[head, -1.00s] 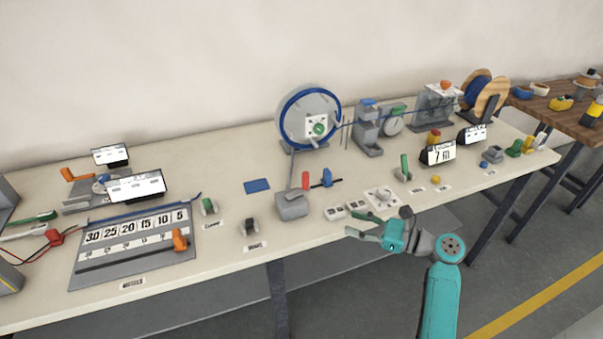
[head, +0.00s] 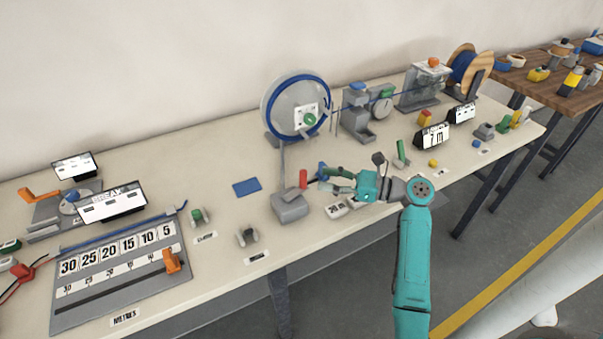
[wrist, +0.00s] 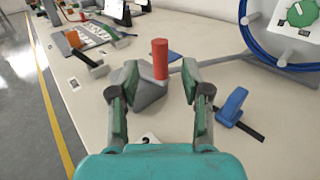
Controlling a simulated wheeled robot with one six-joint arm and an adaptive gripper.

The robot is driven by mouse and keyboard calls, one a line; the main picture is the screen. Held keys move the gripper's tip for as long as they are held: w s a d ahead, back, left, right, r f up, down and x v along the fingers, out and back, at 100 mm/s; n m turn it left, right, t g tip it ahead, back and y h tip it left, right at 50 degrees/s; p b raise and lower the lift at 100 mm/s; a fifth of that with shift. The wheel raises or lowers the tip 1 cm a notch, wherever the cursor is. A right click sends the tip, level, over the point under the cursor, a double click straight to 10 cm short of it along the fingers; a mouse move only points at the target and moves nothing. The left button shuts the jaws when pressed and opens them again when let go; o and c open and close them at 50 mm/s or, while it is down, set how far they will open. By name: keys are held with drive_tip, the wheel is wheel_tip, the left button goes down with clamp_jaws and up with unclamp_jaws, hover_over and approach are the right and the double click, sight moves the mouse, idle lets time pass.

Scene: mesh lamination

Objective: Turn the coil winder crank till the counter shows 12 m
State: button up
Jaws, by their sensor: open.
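The red upright crank handle (head: 303,179) stands by the grey base block (head: 289,207) in front of the winder. In the wrist view the red handle (wrist: 160,58) is ahead of and between the fingers, with the grey block (wrist: 148,92) below it. My gripper (head: 322,181) is open; its fingers in the wrist view (wrist: 158,75) flank the handle without visibly gripping it. The winder reel (head: 275,103) with blue coil (head: 265,112) stands behind. The counter (head: 432,137) reads 7 m.
A blue lever in a dark slot (wrist: 234,104) lies just right of my gripper in the wrist view. A metres scale board (head: 110,300) is at left. A blue pad (head: 246,187) lies left of the handle.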

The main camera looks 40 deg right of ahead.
sight(303, 187)
drive_tip(key=x, duration=0.7)
clamp_jaws()
